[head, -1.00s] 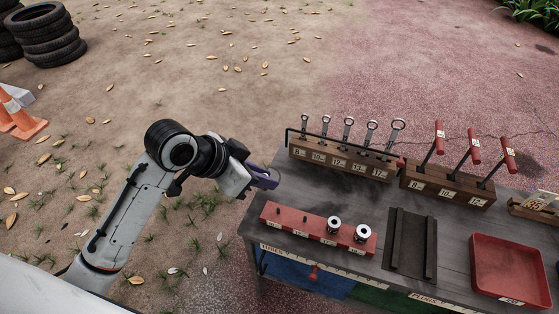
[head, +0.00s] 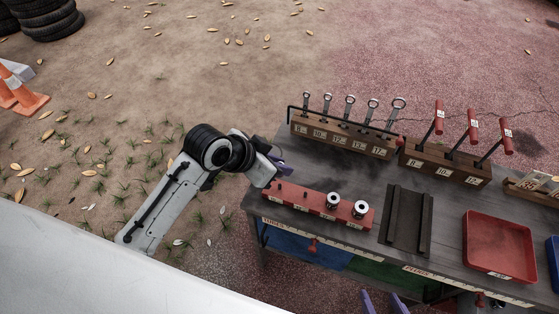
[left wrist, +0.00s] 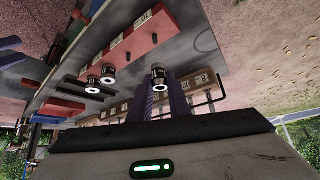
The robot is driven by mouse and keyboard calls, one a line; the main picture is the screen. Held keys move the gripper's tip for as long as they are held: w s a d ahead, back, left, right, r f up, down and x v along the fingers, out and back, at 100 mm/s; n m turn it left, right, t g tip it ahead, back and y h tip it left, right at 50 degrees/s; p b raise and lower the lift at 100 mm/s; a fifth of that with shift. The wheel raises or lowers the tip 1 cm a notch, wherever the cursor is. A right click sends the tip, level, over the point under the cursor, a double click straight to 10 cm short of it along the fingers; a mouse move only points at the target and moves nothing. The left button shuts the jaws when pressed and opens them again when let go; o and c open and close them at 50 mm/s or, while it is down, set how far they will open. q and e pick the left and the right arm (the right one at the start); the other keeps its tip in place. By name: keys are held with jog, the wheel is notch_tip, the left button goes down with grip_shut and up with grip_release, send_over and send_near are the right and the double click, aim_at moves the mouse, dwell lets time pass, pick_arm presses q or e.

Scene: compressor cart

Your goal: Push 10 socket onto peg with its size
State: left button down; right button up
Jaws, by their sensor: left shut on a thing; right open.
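My left gripper (head: 281,167) is at the left end of the red peg rack (head: 319,204), over its far edge. In the left wrist view its purple fingers (left wrist: 161,97) are shut on a small metal socket (left wrist: 158,76). The socket is hidden in the head view, and I cannot read its size. Bare dark pegs stand on the left part of the rack, one of them in the middle (head: 305,194). Two larger sockets, one (head: 333,200) and a wider one (head: 360,209), sit on the rack's right pegs. My right gripper (head: 383,302) is open at the bottom edge.
A wooden holder with wrenches (head: 342,136) stands behind the rack, and a block with red-handled tools (head: 445,164) is to its right. A dark channelled plate (head: 407,219) and a red tray (head: 499,246) lie right of the rack on the grey cart top.

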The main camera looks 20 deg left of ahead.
aim_at(279, 184)
pick_arm(q)
jog(key=shift+f+b, duration=0.6)
jog(key=shift+f, duration=1.1)
jog(key=shift+p, duration=0.55)
jog(key=shift+p, duration=0.5)
dwell(0.5)
jog(key=shift+f+b, duration=0.3)
jog(key=shift+f, duration=1.4)
jog(key=c, duration=1.6)
grip_release()
